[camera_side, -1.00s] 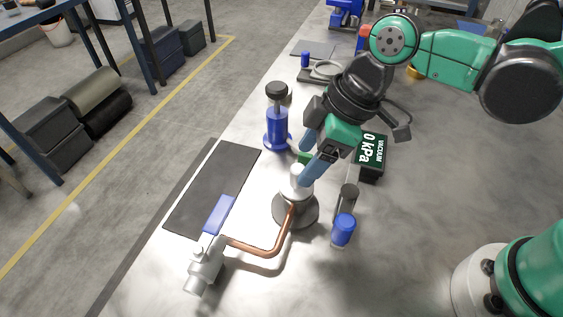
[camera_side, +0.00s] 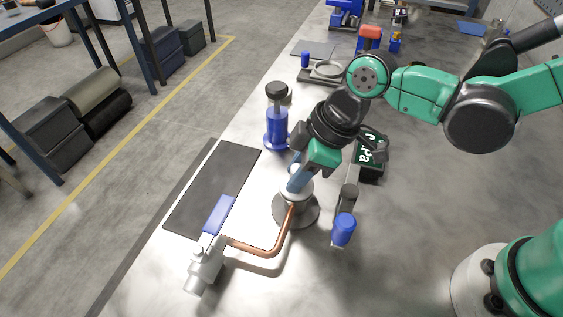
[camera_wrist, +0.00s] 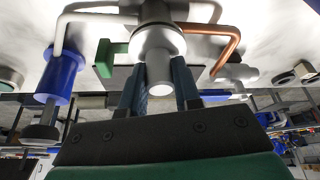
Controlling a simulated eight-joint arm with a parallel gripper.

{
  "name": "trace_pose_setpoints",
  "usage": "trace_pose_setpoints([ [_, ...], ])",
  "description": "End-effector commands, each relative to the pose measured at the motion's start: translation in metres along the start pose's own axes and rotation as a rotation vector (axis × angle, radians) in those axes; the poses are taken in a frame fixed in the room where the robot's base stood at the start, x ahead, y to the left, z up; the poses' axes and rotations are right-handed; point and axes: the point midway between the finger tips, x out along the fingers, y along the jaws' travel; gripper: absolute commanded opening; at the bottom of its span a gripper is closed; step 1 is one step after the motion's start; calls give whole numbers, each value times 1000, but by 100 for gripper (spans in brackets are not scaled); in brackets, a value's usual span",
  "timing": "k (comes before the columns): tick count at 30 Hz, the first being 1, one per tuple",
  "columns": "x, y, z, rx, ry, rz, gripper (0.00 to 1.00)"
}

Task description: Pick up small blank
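A pale round piece with a short stub, which looks like the small blank (camera_wrist: 160,88), stands on top of the grey chamber fitting with the round dark base (camera_side: 309,214). My gripper (camera_side: 295,180) reaches down over it from the upper right. In the wrist view the two blue fingers (camera_wrist: 160,80) stand on either side of the stub, very close to it. Whether they touch it is not clear. In the side view the fingers and wrist hide much of the piece.
A copper pipe (camera_side: 262,251) runs from the fitting to a metal valve (camera_side: 203,268) with a blue handle (camera_side: 218,214). A blue post with a dark knob (camera_side: 276,127) stands behind, left of my gripper. A blue-capped part (camera_side: 343,229) and a vacuum display (camera_side: 371,157) stand to the right. A dark mat (camera_side: 205,185) lies left.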

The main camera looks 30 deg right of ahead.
Motion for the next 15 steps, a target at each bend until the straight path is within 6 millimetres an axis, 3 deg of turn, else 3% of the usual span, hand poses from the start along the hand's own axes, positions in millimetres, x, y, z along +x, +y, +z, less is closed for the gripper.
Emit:
trace_pose_setpoints([
  [15, -7, 0, -3, 0, 0, 0, 0],
])
